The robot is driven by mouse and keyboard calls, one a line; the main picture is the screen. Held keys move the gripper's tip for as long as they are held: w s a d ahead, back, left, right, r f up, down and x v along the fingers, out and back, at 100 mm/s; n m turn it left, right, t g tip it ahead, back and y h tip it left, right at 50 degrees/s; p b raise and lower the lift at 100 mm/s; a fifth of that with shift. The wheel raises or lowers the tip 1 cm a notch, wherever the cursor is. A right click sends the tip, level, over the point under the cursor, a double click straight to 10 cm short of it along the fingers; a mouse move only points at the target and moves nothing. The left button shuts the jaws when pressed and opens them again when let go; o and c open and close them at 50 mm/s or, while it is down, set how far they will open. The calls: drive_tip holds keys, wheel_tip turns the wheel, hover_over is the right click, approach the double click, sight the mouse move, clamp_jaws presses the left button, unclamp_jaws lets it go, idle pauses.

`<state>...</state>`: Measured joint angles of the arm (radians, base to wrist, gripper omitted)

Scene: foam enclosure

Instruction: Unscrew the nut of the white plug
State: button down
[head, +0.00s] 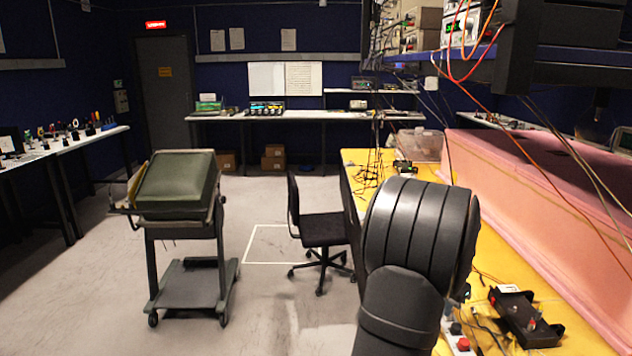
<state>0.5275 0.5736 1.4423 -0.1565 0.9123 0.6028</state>
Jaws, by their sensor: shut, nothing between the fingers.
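I do not see a white plug or its nut in the head view. My gripper is not in view either. A thick black ribbed joint and link of my own arm fill the lower right middle and hide part of the yellow bench top (368,158). On the bench at the lower right lies a black device (525,318) with small red parts and thin wires. A small pale box with red and blue knobs (458,336) stands beside my arm link, partly hidden by it.
A pink foam enclosure (545,190) runs along the bench's right side. Loose cables hang from the blue shelf (570,65) above. A black chair (322,230) and a trolley with a green case (178,187) stand on the open floor to the left.

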drive_tip(key=v, duration=0.3)
drive_tip(key=d+v, duration=0.1)
drive_tip(key=shift+w+a+r, duration=0.1)
drive_tip(key=shift+w+r, duration=0.1)
drive_tip(key=shift+r, duration=0.2)
drive_tip(key=c, duration=1.2)
unclamp_jaws()
drive_tip(key=o, duration=0.4)
drive_tip(key=shift+s, duration=0.15)
drive_tip(key=o, duration=0.4)
drive_tip(key=shift+s+a+r+t+h, duration=0.1)
drive_tip(key=shift+s+t+h, duration=0.2)
drive_tip(key=shift+s+t, duration=0.1)
drive_tip(key=o, duration=0.4)
drive_tip(key=s+a+r+n+t+h, duration=0.1)
drive_tip(key=s+a+n+t, duration=0.1)
drive_tip(key=s, duration=0.4)
drive_tip(key=shift+s+a+r+n+t+h, duration=0.15)
drive_tip(key=shift+s+a+n+t+h, duration=0.25)
drive_tip(key=shift+t, duration=0.6)
drive_tip(key=s+a+r+n+t+h, duration=0.1)
drive_tip(key=s+a+n+t+h, duration=0.15)
drive_tip(key=s+a+t, duration=0.55)
drive_tip(key=w+d+f+g, duration=0.3)
drive_tip(key=w+d+f, duration=0.1)
drive_tip(key=w+d, duration=0.2)
